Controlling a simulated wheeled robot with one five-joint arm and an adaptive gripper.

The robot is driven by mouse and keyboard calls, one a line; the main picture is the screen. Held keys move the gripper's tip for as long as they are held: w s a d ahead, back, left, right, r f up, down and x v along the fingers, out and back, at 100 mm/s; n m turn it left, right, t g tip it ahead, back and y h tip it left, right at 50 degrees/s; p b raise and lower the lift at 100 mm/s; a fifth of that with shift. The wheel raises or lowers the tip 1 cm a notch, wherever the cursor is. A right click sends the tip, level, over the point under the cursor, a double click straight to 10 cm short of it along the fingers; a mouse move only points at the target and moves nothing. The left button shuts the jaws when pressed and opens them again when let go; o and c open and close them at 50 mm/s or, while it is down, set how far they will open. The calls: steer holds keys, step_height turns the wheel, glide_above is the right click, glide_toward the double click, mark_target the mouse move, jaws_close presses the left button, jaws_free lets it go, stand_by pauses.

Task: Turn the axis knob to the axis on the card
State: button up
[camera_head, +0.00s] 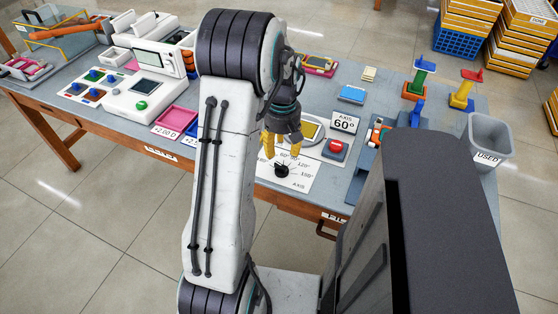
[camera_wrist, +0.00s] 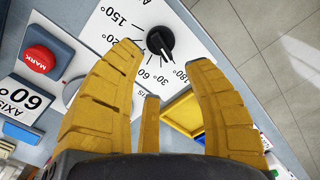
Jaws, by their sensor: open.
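The axis knob (camera_head: 282,170) is round and black, on a white dial plate (camera_head: 297,181) with printed degree labels. In the wrist view the knob (camera_wrist: 160,41) has a white pointer line directed down-right, toward the 30 and 180 labels; the exact reading is unclear. The card (camera_head: 344,122) stands behind the plate and reads AXIS 60°; it also shows at the left of the wrist view (camera_wrist: 22,101). My gripper (camera_head: 287,143) has yellow fingers, open and empty, above the dial. In the wrist view its fingertips (camera_wrist: 164,57) are apart, just short of the knob, and hide some labels.
A grey USED bin (camera_head: 486,140) is at the right table end. Pink trays (camera_head: 174,121) and white machines (camera_head: 140,97) stand left.

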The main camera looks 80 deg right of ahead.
mark_target(281, 169)
steer(key=shift+n, duration=1.4)
steer(key=shift+f, duration=3.7)
steer(key=shift+o, duration=0.2)
jaws_close()
